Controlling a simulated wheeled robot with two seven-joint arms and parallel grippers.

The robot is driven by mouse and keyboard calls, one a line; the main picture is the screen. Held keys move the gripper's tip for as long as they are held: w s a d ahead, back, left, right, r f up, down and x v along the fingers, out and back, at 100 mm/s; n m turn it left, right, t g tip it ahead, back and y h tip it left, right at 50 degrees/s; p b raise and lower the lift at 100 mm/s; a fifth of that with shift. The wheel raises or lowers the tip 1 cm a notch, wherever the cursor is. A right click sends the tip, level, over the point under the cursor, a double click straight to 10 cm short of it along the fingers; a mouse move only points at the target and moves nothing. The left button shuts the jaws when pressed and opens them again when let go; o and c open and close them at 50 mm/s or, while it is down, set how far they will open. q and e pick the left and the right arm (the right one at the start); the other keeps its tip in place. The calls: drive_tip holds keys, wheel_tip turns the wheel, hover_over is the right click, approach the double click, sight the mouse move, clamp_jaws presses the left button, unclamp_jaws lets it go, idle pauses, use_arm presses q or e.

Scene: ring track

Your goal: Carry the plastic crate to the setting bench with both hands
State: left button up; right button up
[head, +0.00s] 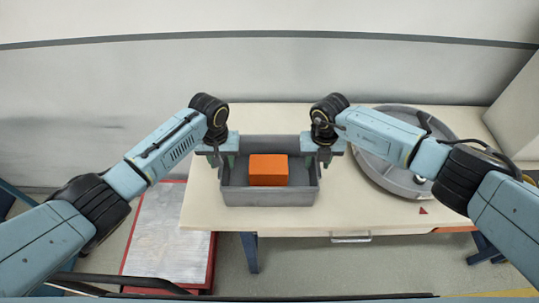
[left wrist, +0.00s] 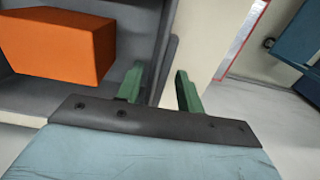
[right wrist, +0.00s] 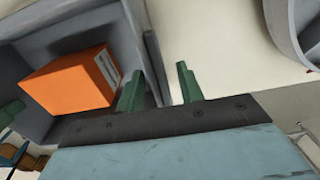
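The grey plastic crate (head: 268,198) stands on the pale bench (head: 370,212), near its front edge, with an orange block (head: 268,170) inside. My left gripper (head: 222,162) is at the crate's left wall, pointing down. In the left wrist view its green fingers (left wrist: 158,90) are apart, one on each side of the wall (left wrist: 166,60), with a gap showing. My right gripper (head: 325,160) is at the right wall. In the right wrist view its fingers (right wrist: 160,88) are also apart around that wall (right wrist: 154,62). Whether a finger touches the wall is unclear.
A large round grey tray (head: 372,172) lies on the bench to the right, partly behind my right arm. A red-edged panel with a grey top (head: 158,235) is on the floor at the bench's left. A wall closes the back.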

drive_tip(key=shift+r, duration=0.15)
use_arm(q)
wheel_tip(320, 180, up, 12)
drive_tip(key=shift+f, duration=0.15)
use_arm(e)
wheel_tip(320, 180, up, 12)
idle(0.3)
drive_tip(key=shift+s+f, duration=0.1)
drive_tip(key=shift+f, duration=0.1)
idle(0.3)
